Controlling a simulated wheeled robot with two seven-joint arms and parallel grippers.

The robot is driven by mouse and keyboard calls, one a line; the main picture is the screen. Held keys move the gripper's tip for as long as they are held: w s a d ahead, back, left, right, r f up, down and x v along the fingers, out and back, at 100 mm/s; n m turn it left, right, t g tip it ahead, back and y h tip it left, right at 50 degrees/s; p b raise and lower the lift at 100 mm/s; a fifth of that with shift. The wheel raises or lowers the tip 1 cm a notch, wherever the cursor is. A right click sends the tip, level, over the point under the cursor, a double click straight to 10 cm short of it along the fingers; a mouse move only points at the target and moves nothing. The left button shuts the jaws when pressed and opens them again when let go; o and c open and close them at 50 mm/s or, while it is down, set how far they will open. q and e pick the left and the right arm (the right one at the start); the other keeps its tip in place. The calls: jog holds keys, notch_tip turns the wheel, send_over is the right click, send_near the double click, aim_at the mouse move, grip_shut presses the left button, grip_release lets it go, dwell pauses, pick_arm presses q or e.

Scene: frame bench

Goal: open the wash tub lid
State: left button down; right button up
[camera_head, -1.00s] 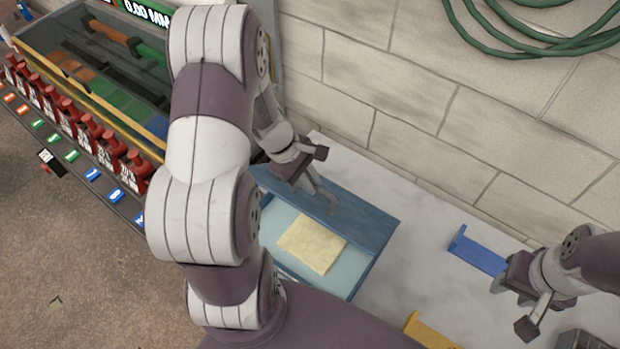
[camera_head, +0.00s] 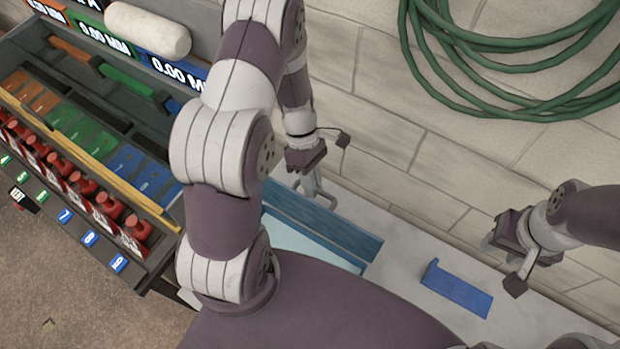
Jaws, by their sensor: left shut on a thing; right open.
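The blue wash tub (camera_head: 290,240) is on the bench at the centre, mostly hidden behind my own arm and body. Its blue lid (camera_head: 350,238) is raised and seen nearly edge-on along the tub's wall-side edge, with part of the light blue interior showing in front of it. My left gripper (camera_head: 320,198) is shut at the lid's upper edge; the exact grip point is too small to make out. My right gripper (camera_head: 502,265) is open and empty above the bench at the right, apart from the tub.
A blue angled piece (camera_head: 457,290) lies on the pale bench (camera_head: 405,268) below my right gripper. A rack (camera_head: 90,140) with coloured blocks and red bottles stands at the left. A green hose (camera_head: 425,70) hangs on the block wall behind.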

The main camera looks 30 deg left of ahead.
pick_arm(q)
jog(key=shift+w+f, duration=0.1)
jog(key=shift+f, duration=0.05)
jog(key=c, duration=1.1)
grip_release()
jog(key=shift+w+a, duration=0.1)
jog(key=shift+a, duration=0.05)
jog(key=v, duration=0.7)
jog(key=shift+w+a, duration=0.1)
jog(key=shift+w, duration=0.1)
